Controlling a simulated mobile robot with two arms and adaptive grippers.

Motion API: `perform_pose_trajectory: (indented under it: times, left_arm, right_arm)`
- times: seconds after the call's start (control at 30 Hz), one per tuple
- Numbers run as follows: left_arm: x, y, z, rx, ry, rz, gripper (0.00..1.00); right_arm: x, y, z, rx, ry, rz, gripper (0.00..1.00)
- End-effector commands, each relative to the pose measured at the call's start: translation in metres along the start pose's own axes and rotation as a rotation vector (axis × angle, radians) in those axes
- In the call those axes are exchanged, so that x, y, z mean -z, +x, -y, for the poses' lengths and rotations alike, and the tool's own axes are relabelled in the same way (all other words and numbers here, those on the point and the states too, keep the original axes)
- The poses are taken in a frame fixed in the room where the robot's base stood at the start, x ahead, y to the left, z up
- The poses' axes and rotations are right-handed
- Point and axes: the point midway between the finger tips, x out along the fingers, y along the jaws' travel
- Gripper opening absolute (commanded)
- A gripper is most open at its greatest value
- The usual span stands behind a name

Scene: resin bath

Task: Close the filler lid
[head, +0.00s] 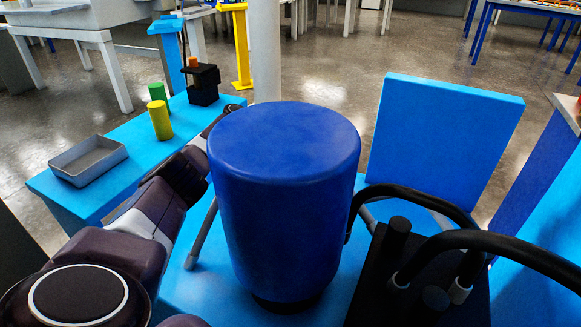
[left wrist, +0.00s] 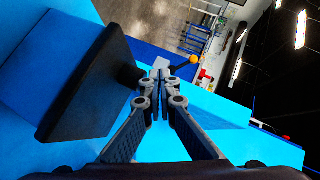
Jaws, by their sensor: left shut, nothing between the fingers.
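In the left wrist view my left gripper (left wrist: 161,76) is shut and empty, its grey fingertips together. A dark square slab (left wrist: 85,85) with a black knob on its face stands tilted just left of the fingers. It may be the filler lid, but I cannot tell for sure. In the head view my left arm reaches forward from the lower left, and its gripper is hidden behind a large blue drum (head: 285,200). A flat blue panel (head: 445,130) stands upright, leaning back, right of the drum. My right gripper is not in view.
A black block (head: 385,285) with knobs and thick black hoses (head: 500,245) stands at the right front.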

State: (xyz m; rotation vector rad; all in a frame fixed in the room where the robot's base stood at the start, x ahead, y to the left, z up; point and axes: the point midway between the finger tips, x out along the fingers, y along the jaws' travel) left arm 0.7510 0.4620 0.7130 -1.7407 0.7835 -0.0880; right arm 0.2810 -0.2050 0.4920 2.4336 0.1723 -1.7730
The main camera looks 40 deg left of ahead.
Motion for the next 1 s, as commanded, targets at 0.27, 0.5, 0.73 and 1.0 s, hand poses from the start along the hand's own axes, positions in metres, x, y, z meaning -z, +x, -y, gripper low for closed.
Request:
perform_pose_trajectory:
  times: [0.27, 0.5, 0.73, 1.0]
  left_arm:
    - [0.0, 0.0, 0.0, 0.0, 0.0, 0.0, 0.0]
    - [-0.001, -0.005, 0.0, 0.0, 0.001, 0.002, 0.0]
    - [-0.001, -0.032, -0.001, -0.002, 0.002, 0.003, 0.0]
    - [-0.002, -0.089, -0.001, -0.003, 0.001, 0.004, 0.0]
  right_arm:
    - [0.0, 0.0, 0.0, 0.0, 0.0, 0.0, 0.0]
    - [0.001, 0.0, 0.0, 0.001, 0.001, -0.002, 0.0]
    - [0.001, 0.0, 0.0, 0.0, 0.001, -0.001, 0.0]
    - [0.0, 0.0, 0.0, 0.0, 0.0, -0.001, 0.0]
